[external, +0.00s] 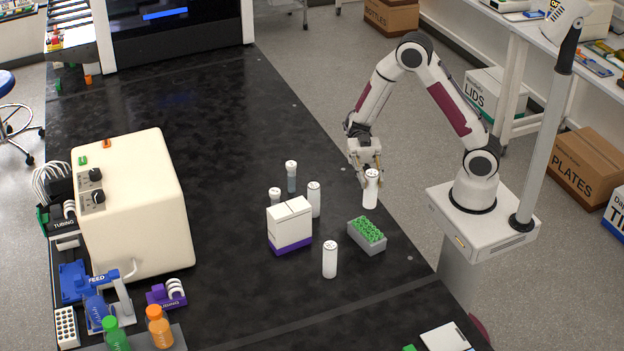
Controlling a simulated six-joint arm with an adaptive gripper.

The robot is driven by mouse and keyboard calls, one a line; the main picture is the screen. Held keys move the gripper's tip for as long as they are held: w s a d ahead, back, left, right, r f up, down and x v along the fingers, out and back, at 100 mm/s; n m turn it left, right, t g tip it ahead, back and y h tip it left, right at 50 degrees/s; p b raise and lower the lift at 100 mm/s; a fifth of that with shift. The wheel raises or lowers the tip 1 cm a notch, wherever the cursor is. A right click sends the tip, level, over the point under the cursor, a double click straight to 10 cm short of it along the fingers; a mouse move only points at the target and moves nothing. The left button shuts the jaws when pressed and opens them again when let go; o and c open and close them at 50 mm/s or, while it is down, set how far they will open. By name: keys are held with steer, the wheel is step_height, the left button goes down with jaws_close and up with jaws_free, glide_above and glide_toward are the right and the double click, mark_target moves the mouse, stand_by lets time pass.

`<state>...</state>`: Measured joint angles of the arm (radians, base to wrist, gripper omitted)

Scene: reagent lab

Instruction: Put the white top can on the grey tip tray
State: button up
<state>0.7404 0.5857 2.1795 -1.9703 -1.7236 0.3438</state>
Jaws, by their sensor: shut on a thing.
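My gripper (372,174) is shut around the top of a white can (370,193), which is upright. Whether the can's base touches the bench or hangs just above it is hard to tell. The grey tip tray (371,246), filled with green tips, sits on the black bench just in front of the held can, apart from it. Other white cans stand on the bench: one (314,201) left of the held can and one (330,260) in front of the white box.
A white box with a purple base (289,226) stands left of the tray. Two white-capped containers (291,177) (274,197) stand behind it. A large cream machine (135,205) fills the bench's left side. The bench behind the cans is clear.

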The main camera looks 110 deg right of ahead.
mark_target(368, 194)
steer(key=shift+f, duration=0.1)
steer(key=shift+f, duration=2.8)
steer(key=shift+f, duration=2.1)
steer(key=shift+f, duration=0.15)
steer(key=o, duration=1.2)
